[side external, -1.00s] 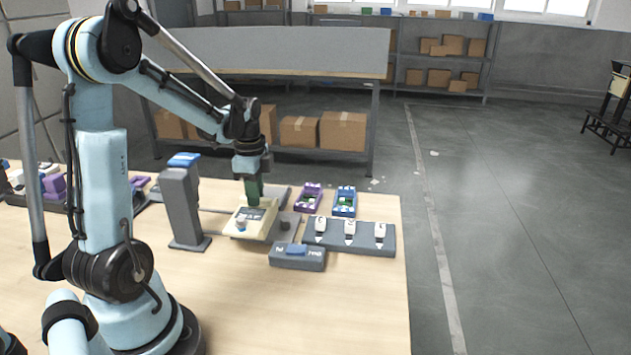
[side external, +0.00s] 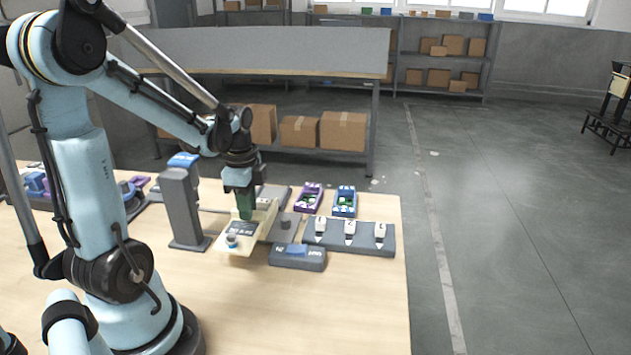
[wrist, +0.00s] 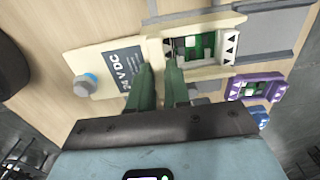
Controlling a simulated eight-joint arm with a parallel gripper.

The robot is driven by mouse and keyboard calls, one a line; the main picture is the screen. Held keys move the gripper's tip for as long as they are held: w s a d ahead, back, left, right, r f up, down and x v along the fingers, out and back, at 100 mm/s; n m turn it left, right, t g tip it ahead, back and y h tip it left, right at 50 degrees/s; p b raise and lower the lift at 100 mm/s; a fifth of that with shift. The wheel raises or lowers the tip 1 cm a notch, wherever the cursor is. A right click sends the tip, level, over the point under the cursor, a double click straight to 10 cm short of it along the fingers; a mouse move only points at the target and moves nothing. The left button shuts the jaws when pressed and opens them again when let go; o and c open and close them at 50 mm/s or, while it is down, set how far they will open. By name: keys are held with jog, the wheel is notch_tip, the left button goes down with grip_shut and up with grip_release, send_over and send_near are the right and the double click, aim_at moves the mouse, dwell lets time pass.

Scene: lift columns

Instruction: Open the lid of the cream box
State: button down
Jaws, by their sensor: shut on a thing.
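The cream box (wrist: 210,72) stands open in the wrist view, with green and white parts showing inside. Its cream lid (wrist: 103,58) carries a dark "24 V DC" label and a round grey-blue knob (wrist: 84,86). The lid lies to the left of the opening; in the side view the lid (side external: 240,240) tilts down toward the camera. My gripper (wrist: 163,66) is shut on the lid near its edge beside the box, with green fingers either side; the exact contact is partly hidden. In the side view my gripper (side external: 246,212) is low, right at the box.
A grey post with a blue top (side external: 184,200) stands close to the left. Purple (side external: 308,197) and blue (side external: 344,201) modules are behind. The front table is clear.

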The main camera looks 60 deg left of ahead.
jog(key=c, duration=1.1)
grip_release()
jog(key=shift+r, duration=3)
jog(key=w+d+n+t, duration=0.1)
jog(key=d+n+t, duration=0.1)
jog(key=d, duration=0.4)
jog(key=w+d+r+n+t, duration=0.1)
jog(key=d+n+t, duration=0.1)
jog(key=d+n, duration=0.2)
jog(key=w+d+n+t, duration=0.1)
jog(key=d+n+t, duration=0.2)
jog(key=d, duration=0.5)
jog(key=shift+d+r, duration=0.1)
jog(key=shift+r, duration=0.25)
